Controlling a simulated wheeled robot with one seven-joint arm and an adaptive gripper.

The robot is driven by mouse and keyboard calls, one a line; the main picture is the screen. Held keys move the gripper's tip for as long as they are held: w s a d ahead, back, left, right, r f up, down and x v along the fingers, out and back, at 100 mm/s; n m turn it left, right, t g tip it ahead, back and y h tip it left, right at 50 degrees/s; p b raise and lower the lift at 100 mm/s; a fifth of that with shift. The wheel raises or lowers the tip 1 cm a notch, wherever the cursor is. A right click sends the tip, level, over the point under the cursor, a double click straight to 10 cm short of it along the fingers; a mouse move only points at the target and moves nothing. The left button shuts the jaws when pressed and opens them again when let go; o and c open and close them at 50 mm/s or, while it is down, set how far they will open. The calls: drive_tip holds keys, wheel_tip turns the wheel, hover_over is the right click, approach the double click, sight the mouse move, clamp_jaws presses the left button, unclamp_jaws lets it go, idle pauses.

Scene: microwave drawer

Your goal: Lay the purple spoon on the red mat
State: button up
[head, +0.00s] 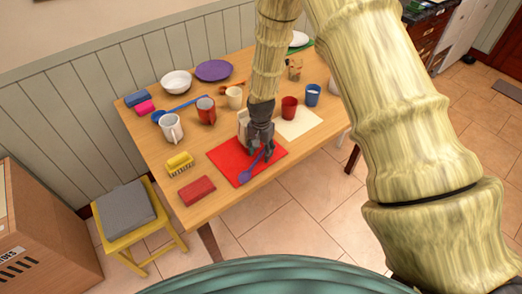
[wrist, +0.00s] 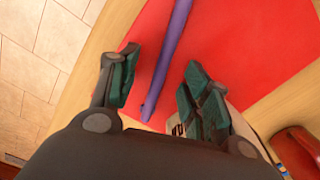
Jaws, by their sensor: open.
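The purple spoon (head: 247,174) lies on the red mat (head: 228,157) near the front of the wooden table, its bowl toward the mat's front edge. In the wrist view the spoon's handle (wrist: 171,52) runs over the red mat (wrist: 243,45), and its end lies between my fingers. My gripper (head: 259,155) is low over the mat. In the wrist view my gripper (wrist: 158,88) is open, with a gap on both sides of the handle. The spoon's bowl is out of the wrist view.
A red block (head: 197,190) and a yellow brush-like item (head: 180,163) lie left of the mat. A red cup (head: 289,107), a blue cup (head: 312,94) and a cream sheet (head: 300,123) are to the right. Mugs, a blue spoon (head: 185,107) and a purple plate (head: 213,70) stand behind.

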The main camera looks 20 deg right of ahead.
drive_tip(key=shift+o, duration=0.2)
drive_tip(key=o, duration=0.5)
drive_tip(key=shift+r, duration=0.15)
wheel_tip(320, 180, up, 12)
drive_tip(key=shift+f, duration=0.15)
idle(0.3)
